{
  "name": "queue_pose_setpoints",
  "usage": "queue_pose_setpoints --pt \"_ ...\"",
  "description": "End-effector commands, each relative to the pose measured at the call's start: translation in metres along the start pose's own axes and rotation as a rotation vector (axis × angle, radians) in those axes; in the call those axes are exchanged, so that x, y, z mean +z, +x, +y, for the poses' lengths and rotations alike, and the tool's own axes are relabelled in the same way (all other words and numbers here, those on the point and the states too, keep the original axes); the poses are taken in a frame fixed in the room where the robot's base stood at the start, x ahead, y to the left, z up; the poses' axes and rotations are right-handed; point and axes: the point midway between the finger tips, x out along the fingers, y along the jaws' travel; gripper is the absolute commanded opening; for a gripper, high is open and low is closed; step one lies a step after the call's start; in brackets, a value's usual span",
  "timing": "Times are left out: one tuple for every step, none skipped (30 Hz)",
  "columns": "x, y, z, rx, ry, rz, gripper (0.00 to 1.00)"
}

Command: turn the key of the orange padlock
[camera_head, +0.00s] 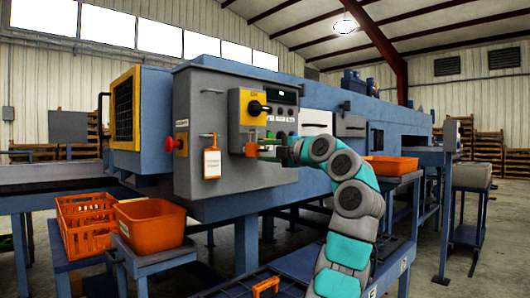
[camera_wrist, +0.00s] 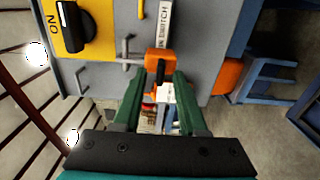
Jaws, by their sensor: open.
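The orange padlock (camera_wrist: 151,57) hangs at the grey control panel, below the yellow switch plate; it also shows in the head view (camera_head: 251,149). A dark key (camera_wrist: 160,73) sticks out of the padlock toward my gripper in the wrist view. My gripper (camera_wrist: 157,84) is open, with one green finger on each side of the key's line. The fingertips are close to the padlock, and I see a gap between each finger and the key. In the head view my gripper (camera_head: 272,147) is just right of the padlock; its fingers partly overlap there.
A black rotary switch (camera_head: 258,108) sits on the yellow plate above the padlock. An orange-and-white tag (camera_head: 212,162) hangs to the left, and a red stop button (camera_head: 170,145) is farther left. Orange bins (camera_head: 150,226) stand below.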

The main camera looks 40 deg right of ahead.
Motion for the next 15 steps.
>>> queue_pose_setpoints --pt "0.0 -0.002 0.0 0.001 0.0 -0.001 0.41" --pt "0.0 -0.004 0.0 0.001 0.0 -0.001 0.41" --pt "0.001 -0.007 -0.001 0.001 0.0 -0.001 0.41" --pt "0.001 -0.01 -0.001 0.001 0.0 -0.001 0.41" --pt "0.001 -0.013 -0.001 0.002 0.0 -0.002 0.41" --pt "0.001 -0.018 -0.001 0.002 0.0 -0.002 0.41" --pt "0.001 -0.022 -0.001 0.003 -0.001 -0.002 0.41" --pt "0.001 -0.027 -0.001 0.003 -0.001 -0.003 0.41" --pt "0.001 -0.033 -0.001 0.003 -0.001 -0.002 0.41" --pt "0.001 -0.038 -0.001 0.003 -0.001 -0.002 0.41" --pt "0.001 -0.044 -0.001 0.003 -0.001 -0.002 0.41" --pt "0.001 -0.051 -0.002 0.002 0.0 -0.003 0.41" --pt "0.001 -0.056 -0.002 0.001 0.0 -0.002 0.41" --pt "0.0 -0.06 -0.001 0.001 0.0 -0.001 0.41" --pt "0.0 -0.066 -0.001 0.002 -0.001 0.0 0.41"
